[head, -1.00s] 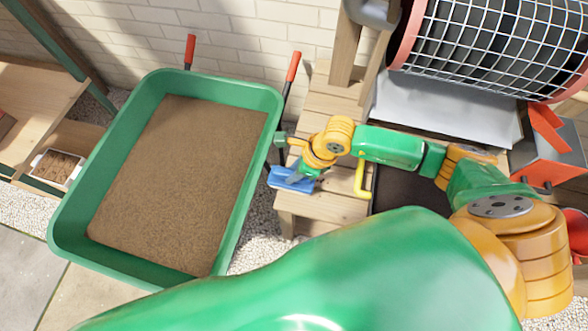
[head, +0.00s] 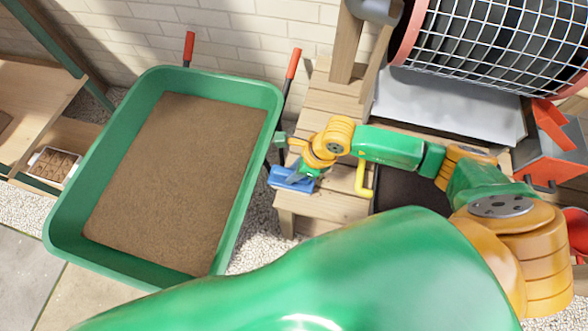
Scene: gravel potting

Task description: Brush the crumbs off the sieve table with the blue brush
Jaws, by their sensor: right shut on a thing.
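The sieve table (head: 335,207) is a wooden slatted bench right of the green wheelbarrow. The blue brush (head: 291,179) is at the table's left edge, beside the wheelbarrow's right rim. My right gripper (head: 304,171) is shut on the brush, and the arm reaches in from the right over the table. The wrist hides part of the brush handle. I cannot make out any crumbs on the slats at this size. My left gripper is not in view; a large green arm link covers the bottom middle.
The green wheelbarrow (head: 62,190) full of brown soil stands close on the left. A wire drum sieve (head: 490,50) is above a grey chute (head: 440,112). A yellow crank (head: 363,182) sticks up near my forearm. A seed tray (head: 54,166) lies far left.

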